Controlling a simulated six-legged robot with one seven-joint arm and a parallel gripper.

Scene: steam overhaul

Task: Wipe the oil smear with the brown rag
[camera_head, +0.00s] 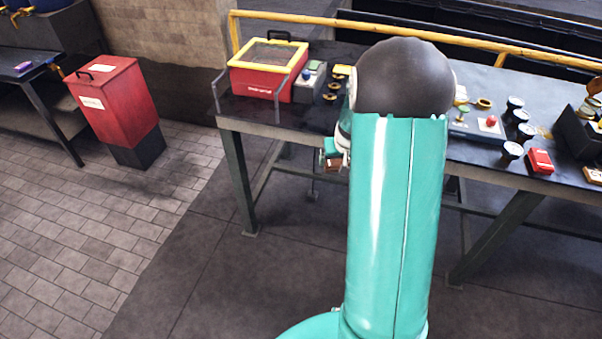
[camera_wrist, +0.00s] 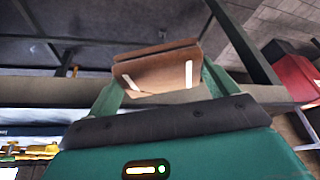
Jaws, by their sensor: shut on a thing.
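My gripper (camera_wrist: 160,78) is shut on the brown rag (camera_wrist: 155,66), a folded block between its two green fingers in the wrist view. In the head view the rag (camera_head: 333,164) shows small beside my arm, in front of the workbench's near edge and clear of the floor. My gripper (camera_head: 333,154) is partly hidden there. A small brownish-yellow patch (camera_head: 545,133) lies on the dark workbench top (camera_head: 470,153) at the right; it may be the oil smear, but I cannot tell for sure. My arm hides the middle of the bench.
A red and yellow box (camera_head: 262,78) stands at the bench's left end. Several dark-topped cups (camera_head: 511,151), a red block (camera_head: 540,160) and a dark bin (camera_head: 580,135) crowd the right. A yellow rail (camera_head: 300,23) runs behind. A red bin (camera_head: 113,98) stands on the floor left.

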